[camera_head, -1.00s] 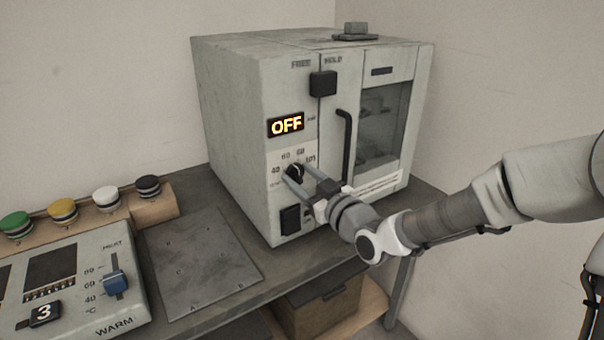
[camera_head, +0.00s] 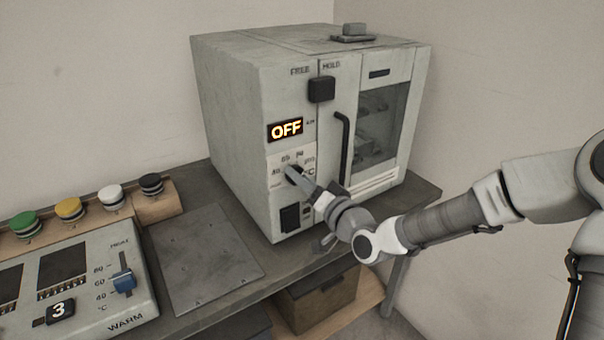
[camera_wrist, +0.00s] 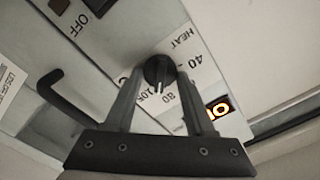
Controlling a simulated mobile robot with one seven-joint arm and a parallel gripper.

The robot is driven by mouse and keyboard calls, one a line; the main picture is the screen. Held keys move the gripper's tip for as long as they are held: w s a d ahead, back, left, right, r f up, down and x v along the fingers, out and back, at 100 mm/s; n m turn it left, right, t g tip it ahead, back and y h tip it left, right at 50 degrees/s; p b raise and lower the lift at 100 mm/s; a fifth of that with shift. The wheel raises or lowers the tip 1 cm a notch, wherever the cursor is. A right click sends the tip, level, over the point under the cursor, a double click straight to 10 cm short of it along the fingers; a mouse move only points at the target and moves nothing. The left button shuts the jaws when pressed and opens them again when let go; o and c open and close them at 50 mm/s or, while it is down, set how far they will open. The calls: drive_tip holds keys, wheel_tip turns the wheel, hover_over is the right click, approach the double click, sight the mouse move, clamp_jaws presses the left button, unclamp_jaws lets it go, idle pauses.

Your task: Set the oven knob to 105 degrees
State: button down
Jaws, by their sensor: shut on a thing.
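The oven (camera_head: 245,120) stands on the bench, its display (camera_head: 285,129) reading OFF. The black knob (camera_wrist: 158,71) sits in the wrist view between the two fingers of my gripper (camera_wrist: 160,77), one on each side. My gripper is shut on the knob. The knob's white pointer mark faces down in the wrist view, between the printed 80 and 105, seemingly nearer 80. The 40 and HEAT markings also show there. In the head view my gripper (camera_head: 298,176) covers much of the knob and part of its dial.
A black door handle (camera_head: 344,150) and a black FREE/HOLD block (camera_head: 321,89) are on the oven front. A black switch (camera_head: 290,217) is below the knob. A grey plate (camera_head: 205,258), a heater panel with a blue slider (camera_head: 124,283) and several coloured buttons are left.

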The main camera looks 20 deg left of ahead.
drive_tip(key=m+p, duration=0.1)
drive_tip(key=m, duration=0.3)
drive_tip(key=shift+m+p, duration=0.3)
drive_tip(key=shift+m, duration=0.1)
idle(0.4)
drive_tip(key=shift+c, duration=1.4)
unclamp_jaws()
drive_tip(key=shift+d, duration=0.1)
drive_tip(key=p+v, duration=1.1)
drive_tip(key=v, duration=0.6)
drive_tip(key=shift+s+p, duration=0.2)
drive_tip(key=shift+p, duration=0.1)
